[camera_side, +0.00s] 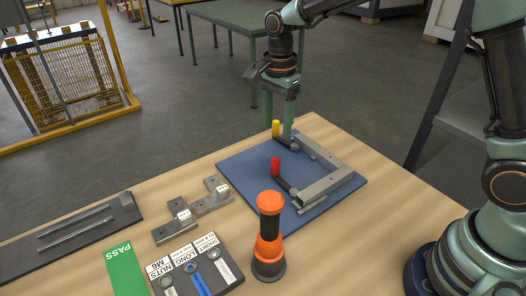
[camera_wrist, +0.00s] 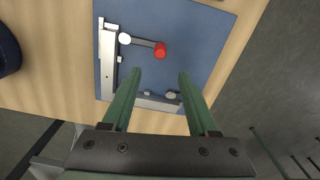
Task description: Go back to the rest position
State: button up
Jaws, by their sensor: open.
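My gripper (camera_side: 279,118) is open above the far part of the blue mat (camera_side: 236,167), its green fingers pointing down. In the wrist view its two fingertips (camera_wrist: 160,73) stand apart with nothing held between them. A grey L-shaped metal frame (camera_side: 326,184) lies on the mat. A red-capped clamp (camera_side: 276,167) stands at the frame's near part, and a yellow-capped one (camera_side: 276,128) is close to my fingers in the side view. In the wrist view the red cap (camera_wrist: 160,50) shows beyond the fingertips; the yellow cap does not show there.
An orange and black tool (camera_side: 268,235) stands upright near the table's front. Beside it are a labelled parts tray (camera_side: 233,268), a green PASS card (camera_side: 122,268), grey brackets (camera_side: 178,222) and a dark rail plate (camera_side: 75,232). The wooden table (camera_side: 330,255) is clear at front right.

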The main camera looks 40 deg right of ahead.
jog(key=s+d+r+n+t, duration=0.2)
jog(key=s+d+r+n, duration=0.2)
jog(key=s+n, duration=0.4)
jog(key=s+d+r+n+t, duration=0.3)
jog(key=s+d+r+n, duration=0.1)
jog(key=s+n, duration=0.4)
jog(key=shift+d+r+t, duration=0.3)
jog(key=shift+r, duration=0.3)
